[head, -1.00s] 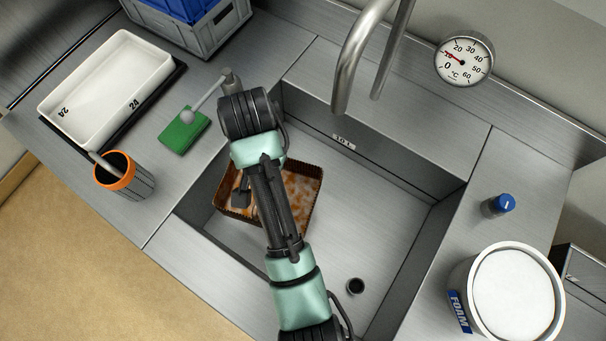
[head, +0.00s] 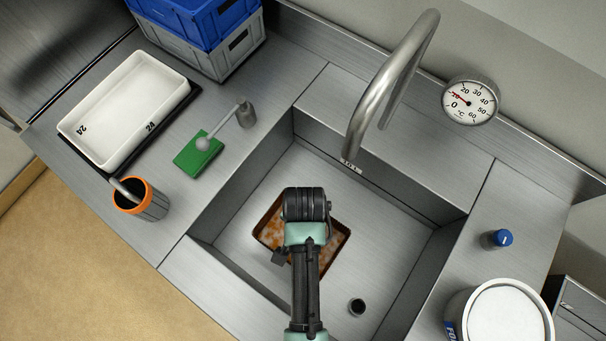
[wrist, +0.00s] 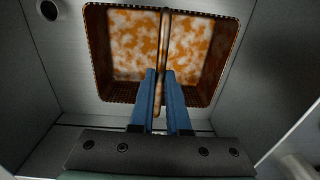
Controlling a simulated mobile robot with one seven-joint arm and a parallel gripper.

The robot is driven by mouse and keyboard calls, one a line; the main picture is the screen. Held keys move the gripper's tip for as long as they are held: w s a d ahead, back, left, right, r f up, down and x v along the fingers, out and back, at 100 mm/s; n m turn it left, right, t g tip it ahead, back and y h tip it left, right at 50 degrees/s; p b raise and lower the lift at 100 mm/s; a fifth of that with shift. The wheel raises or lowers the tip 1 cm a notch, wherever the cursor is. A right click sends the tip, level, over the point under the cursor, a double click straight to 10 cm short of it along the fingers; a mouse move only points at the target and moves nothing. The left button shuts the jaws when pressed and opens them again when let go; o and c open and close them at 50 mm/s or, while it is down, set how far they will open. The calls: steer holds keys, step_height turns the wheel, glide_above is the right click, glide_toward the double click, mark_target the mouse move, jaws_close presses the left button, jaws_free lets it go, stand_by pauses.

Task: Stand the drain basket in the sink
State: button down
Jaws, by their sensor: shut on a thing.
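The drain basket (head: 270,232) is square, dark brown at the rim, with an orange and white mottled inside. In the head view it is inside the steel sink (head: 390,230), partly hidden under my arm. In the wrist view the basket (wrist: 125,45) shows its open top, with a thin bar across its middle. My gripper (wrist: 160,75) has its two blue fingers shut on that bar. In the head view my wrist hides the fingers. The basket looks level and low in the sink; I cannot tell whether it touches the floor.
The drain hole (head: 357,307) is to the basket's lower right. A curved faucet (head: 385,80) rises behind the sink. A foam tub (head: 505,320) stands on the right.

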steer(key=shift+w+f, duration=0.1)
steer(key=shift+f, duration=2.35)
steer(key=c, duration=0.9)
jaws_free()
